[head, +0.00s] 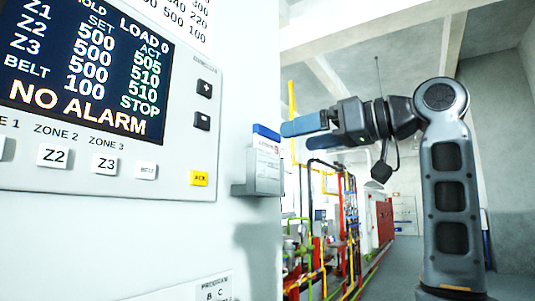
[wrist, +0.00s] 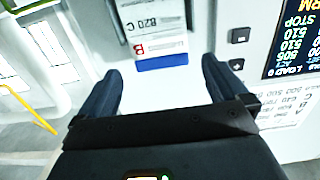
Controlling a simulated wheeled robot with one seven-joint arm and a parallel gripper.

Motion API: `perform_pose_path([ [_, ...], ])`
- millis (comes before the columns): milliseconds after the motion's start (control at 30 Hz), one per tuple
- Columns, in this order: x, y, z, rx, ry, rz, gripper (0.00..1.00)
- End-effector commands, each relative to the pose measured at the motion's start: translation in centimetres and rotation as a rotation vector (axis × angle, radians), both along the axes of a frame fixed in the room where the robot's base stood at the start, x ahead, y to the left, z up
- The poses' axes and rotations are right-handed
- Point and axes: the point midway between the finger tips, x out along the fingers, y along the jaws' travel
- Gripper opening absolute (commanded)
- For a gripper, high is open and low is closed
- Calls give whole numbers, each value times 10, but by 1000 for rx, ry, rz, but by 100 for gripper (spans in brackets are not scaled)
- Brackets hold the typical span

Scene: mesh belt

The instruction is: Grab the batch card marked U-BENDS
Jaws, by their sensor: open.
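A white card with a blue top band (head: 266,165) stands in a small grey holder (head: 243,188) on the side of the white panel. In the wrist view the card (wrist: 158,45) is upside down and shows a red B and "820 C". The word U-BENDS cannot be read in either view. More cards may stand behind it; I cannot tell. My gripper (head: 298,126) is open and empty, just right of the card and slightly above it in the head view. In the wrist view its two blue fingers stand apart on either side of the card's blue edge, not touching it.
The panel's screen (head: 85,70) reads NO ALARM, with buttons such as Z2 (head: 54,156) and a yellow key (head: 199,178) below. Printed sheets hang above and below. Coloured pipes (head: 330,225) stand behind at the right. The space between gripper and card looks clear.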

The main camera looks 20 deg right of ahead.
Motion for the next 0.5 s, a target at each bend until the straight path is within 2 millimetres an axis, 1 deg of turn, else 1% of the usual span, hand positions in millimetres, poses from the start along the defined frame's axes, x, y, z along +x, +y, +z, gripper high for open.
perform_pose_path([
  [200,18,13,0,1,3,2,100],
  [367,27,20,0,1,2,2,100],
  [500,44,31,2,1,3,3,100],
])
